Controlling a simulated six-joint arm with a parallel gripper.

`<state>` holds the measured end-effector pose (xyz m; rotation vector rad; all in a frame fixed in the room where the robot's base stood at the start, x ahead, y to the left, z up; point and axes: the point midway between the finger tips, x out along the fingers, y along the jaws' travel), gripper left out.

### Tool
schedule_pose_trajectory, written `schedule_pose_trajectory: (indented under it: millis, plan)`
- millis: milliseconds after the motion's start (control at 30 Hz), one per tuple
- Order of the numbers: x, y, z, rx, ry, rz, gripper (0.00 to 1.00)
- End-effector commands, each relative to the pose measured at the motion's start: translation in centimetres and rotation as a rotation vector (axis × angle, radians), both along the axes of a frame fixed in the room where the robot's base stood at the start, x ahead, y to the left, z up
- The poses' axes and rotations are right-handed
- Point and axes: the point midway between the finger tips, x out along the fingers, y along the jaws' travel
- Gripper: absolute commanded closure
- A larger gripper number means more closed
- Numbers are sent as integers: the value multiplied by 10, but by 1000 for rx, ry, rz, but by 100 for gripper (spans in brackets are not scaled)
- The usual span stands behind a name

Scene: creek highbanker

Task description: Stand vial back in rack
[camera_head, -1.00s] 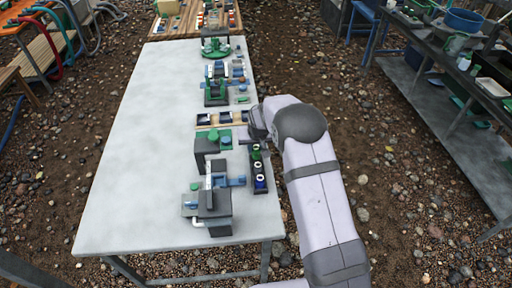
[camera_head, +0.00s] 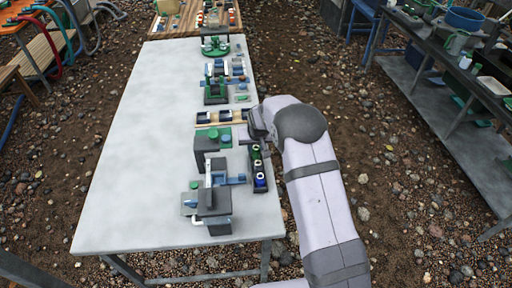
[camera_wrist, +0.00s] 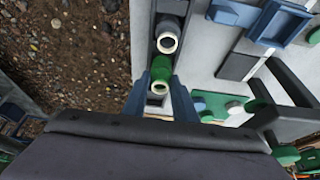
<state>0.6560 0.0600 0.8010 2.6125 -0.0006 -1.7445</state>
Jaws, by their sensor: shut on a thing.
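The rack (camera_head: 262,189) is a dark narrow strip on the right edge of the pale table, and it runs up the wrist view (camera_wrist: 151,22). A green vial (camera_wrist: 160,70) with a pale ring at its end is between my gripper's two blue-grey fingers (camera_wrist: 160,92), which are shut on it. The green vial is over the rack line; I cannot tell whether its base is inside a slot. A dark square opening (camera_wrist: 155,101) shows just below it. A white-ringed vial (camera_wrist: 168,42) stands in the rack beside it. In the head view my arm partly hides the gripper.
A wooden tray (camera_head: 222,118) lies farther back. The left part of the table (camera_head: 140,150) is clear. Gravel ground lies to the right.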

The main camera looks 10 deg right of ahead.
Motion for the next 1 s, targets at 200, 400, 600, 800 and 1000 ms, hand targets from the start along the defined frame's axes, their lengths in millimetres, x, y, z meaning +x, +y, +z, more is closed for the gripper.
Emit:
schedule_pose_trajectory:
  millis: [200,400,600,800,1000]
  plan:
    - [0,0,0,0,-1,0,100]
    - [0,0,0,0,0,0,100]
    - [0,0,-4,0,0,0,100]
    - [0,0,-8,0,0,0,100]
    - [0,0,-8,0,0,0,100]
